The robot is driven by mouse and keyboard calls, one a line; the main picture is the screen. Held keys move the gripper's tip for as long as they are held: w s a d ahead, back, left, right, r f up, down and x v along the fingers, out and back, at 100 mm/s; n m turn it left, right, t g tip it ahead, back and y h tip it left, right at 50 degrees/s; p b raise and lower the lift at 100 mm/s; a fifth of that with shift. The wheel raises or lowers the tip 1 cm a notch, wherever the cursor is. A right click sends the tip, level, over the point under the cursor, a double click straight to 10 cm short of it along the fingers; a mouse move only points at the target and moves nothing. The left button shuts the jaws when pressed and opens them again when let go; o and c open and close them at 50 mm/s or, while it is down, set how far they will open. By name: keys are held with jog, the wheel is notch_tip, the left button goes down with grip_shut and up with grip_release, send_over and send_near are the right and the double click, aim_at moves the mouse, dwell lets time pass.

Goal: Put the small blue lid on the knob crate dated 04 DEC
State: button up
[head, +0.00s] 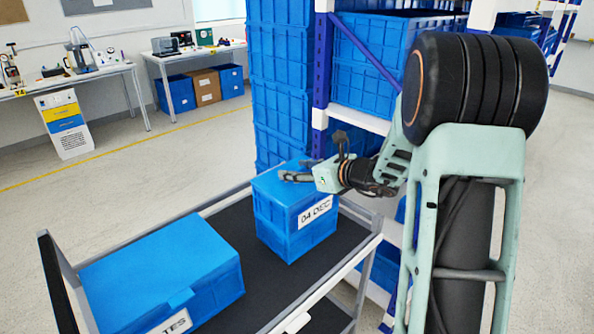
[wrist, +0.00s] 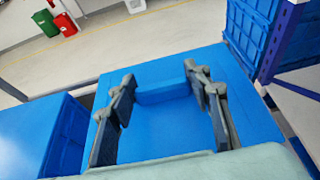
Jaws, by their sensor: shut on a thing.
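The crate dated 04 DEC (head: 288,243) stands upright on the cart, with its white date label facing front. The small blue lid (head: 272,188) lies level over the crate's top; from here I cannot tell whether a thin gap is left under it. My gripper (head: 290,170) is over the lid. In the wrist view, my gripper (wrist: 160,76) has its two fingers shut on the raised block of the lid (wrist: 160,125), one finger on each side. The lid hides the crate's inside.
A larger blue box (head: 165,265) with a partly visible label ending in TES sits on the cart at the left. The dark cart shelf (head: 245,290) is bare between them. A rack with stacked blue crates (head: 280,80) stands close behind.

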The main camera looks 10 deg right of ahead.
dwell(0.4)
jog(key=o, duration=1.3)
jog(key=shift+f, duration=0.1)
